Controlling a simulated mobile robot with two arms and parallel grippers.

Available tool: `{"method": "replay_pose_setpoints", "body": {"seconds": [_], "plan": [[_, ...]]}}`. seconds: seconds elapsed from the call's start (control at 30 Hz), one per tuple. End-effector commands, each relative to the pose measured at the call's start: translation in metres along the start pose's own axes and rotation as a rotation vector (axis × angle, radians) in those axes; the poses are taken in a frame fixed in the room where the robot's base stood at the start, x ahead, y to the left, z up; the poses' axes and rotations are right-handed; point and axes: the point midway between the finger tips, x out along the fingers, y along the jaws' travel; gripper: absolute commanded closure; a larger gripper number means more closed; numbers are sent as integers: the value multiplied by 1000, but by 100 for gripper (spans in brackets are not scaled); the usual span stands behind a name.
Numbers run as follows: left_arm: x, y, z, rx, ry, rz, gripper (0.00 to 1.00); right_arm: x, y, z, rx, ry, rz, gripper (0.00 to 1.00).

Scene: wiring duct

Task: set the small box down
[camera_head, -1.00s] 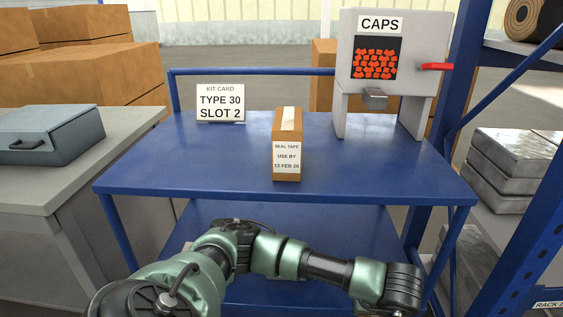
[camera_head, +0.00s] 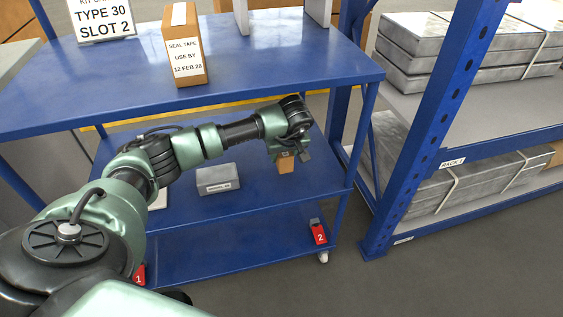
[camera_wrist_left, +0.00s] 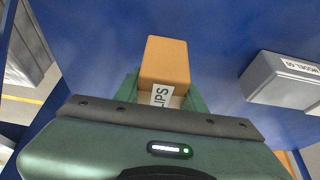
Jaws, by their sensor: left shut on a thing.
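I cannot tell whether the underside of the box touches the shelf. My right gripper is in neither view.
A seal tape carton (camera_head: 185,48) stands on the upper shelf. A blue rack post (camera_head: 432,130) rises at the right.

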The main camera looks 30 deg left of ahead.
Motion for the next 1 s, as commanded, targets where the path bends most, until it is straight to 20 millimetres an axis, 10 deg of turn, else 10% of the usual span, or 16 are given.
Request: {"method": "replay_pose_setpoints", "body": {"seconds": [0.87,0.9,1.0], "plan": [[39,0,4,1,-1,1,100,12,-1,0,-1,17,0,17],[39,0,4,1,-1,1,55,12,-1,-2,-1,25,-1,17],[39,0,4,1,-1,0,39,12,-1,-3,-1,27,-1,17]]}}
